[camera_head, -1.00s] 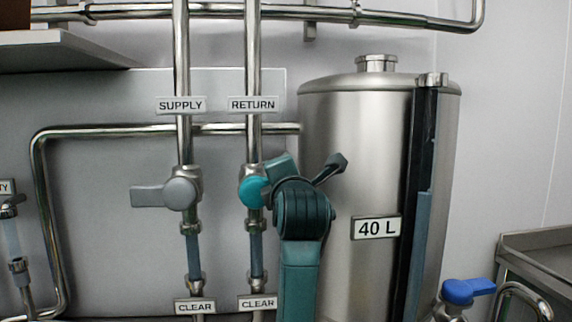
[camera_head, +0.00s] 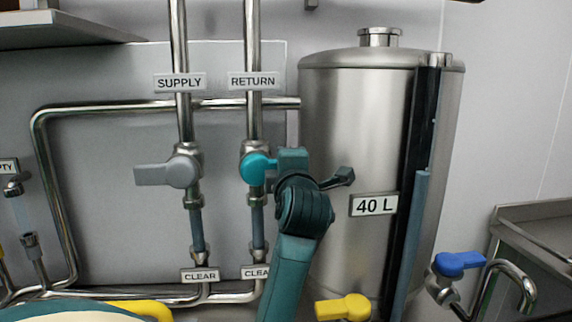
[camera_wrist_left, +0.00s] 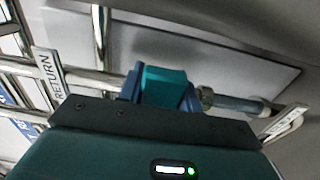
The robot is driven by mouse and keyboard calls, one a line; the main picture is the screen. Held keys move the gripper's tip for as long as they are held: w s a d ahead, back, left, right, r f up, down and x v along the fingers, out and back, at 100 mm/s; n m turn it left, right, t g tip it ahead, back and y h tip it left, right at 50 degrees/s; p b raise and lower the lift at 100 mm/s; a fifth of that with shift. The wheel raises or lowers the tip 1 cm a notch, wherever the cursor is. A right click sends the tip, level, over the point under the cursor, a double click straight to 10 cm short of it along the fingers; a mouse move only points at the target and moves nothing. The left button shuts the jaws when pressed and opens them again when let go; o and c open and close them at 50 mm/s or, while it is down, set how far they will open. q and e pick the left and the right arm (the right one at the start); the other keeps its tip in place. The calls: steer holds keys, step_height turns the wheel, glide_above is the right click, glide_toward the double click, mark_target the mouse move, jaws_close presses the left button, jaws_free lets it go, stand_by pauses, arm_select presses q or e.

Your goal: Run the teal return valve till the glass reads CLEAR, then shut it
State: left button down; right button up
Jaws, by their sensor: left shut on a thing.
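The teal return valve (camera_head: 256,168) sits on the pipe under the RETURN label (camera_head: 253,81). Its handle points right, about level, across the upright pipe. My left gripper (camera_head: 291,160) is shut on the handle's outer end. In the left wrist view, the teal handle (camera_wrist_left: 164,86) sits between the blue fingers of my left gripper (camera_wrist_left: 160,92). The return sight glass (camera_head: 258,228) below the valve looks blue-grey. The CLEAR plate (camera_head: 256,272) beneath it is partly hidden by my left arm. My right gripper is not in view.
The grey supply valve (camera_head: 170,172) stands left, its handle pointing left. A steel 40 L tank (camera_head: 345,130) stands close right of my left gripper. A yellow handle (camera_head: 343,307) and a blue tap handle (camera_head: 459,263) are lower right. A shelf (camera_head: 70,30) juts out upper left.

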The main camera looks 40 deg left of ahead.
arm_select(q)
steer(key=shift+f, duration=0.15)
steer(key=c, duration=1)
jaws_free()
steer(key=shift+o, duration=0.2)
steer(key=b+v, duration=0.1)
steer(key=v, duration=1.2)
steer(key=shift+d, duration=0.15)
